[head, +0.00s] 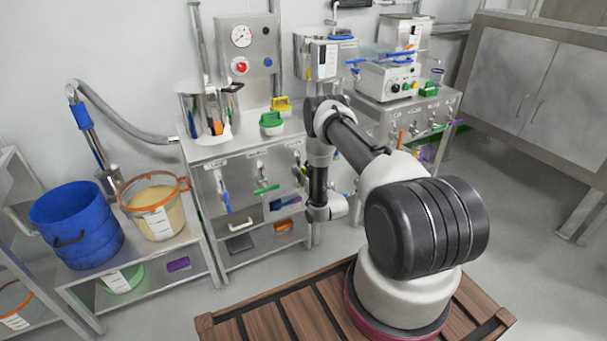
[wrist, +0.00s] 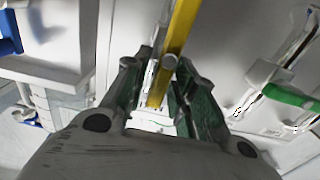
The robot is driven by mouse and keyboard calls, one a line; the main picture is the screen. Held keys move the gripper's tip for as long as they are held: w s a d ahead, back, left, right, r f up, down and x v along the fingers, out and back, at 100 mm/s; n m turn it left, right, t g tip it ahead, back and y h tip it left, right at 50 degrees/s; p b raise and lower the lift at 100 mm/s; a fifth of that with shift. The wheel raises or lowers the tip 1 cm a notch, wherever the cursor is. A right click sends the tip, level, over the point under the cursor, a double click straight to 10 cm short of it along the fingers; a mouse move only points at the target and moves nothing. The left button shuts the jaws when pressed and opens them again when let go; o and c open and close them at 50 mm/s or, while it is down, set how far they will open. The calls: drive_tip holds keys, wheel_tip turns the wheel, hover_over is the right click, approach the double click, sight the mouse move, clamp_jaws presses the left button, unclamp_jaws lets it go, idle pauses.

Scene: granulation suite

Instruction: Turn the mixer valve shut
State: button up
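In the wrist view a long yellow lever (wrist: 182,25) runs down from the top edge and ends between my fingers, with a round silver end near it. My gripper (wrist: 165,78) has its two dark green-sided fingers apart, one on each side of the lever. A pale gap shows left of the lever; contact on the right is unclear. I cannot tell which lever belongs to the mixer.
A green lever (wrist: 290,97) lies beside my gripper in the wrist view; it also shows in the head view (head: 266,189), right of a blue lever (head: 226,201). A blue bucket (head: 77,228) and an orange-rimmed tub (head: 160,222) stand at left. Floor is clear at right.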

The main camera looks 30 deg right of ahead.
clamp_jaws()
drive_tip(key=shift+d+m, duration=0.1)
drive_tip(key=shift+m, duration=0.2)
drive_tip(key=d+f+m, duration=0.1)
drive_tip(key=m, duration=0.4)
drive_tip(key=f+m, duration=0.1)
drive_tip(key=m, duration=0.5)
drive_tip(key=d+m, duration=0.1)
drive_tip(key=m, duration=0.5)
drive_tip(key=shift+d+f, duration=0.3)
drive_tip(key=shift+f, duration=0.1)
drive_tip(key=shift+m, duration=0.3)
drive_tip(key=shift+o, duration=2.2)
unclamp_jaws()
